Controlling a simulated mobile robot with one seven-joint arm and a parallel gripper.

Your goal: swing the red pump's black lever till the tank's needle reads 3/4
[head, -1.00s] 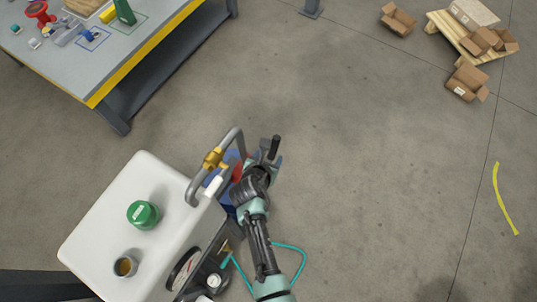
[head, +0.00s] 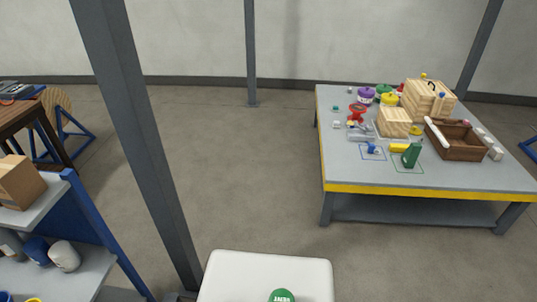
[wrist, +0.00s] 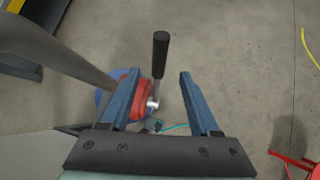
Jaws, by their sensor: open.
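In the wrist view my gripper (wrist: 158,76) is open, with one blue finger on each side of the picture's middle. The pump's black lever (wrist: 160,52) shows between the fingertips, its grip pointing up the picture. It appears untouched; I cannot tell whether it lies between the fingers in depth. The red pump (wrist: 145,103) is behind and partly hidden by the left finger.
A thick grey pipe (wrist: 60,50) runs close on the left in the wrist view. A red frame (wrist: 295,165) is at lower right. In the head view, a grey workbench (head: 345,170) stands right, a shelf (head: 85,270) and post (head: 135,140) left, with open floor between.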

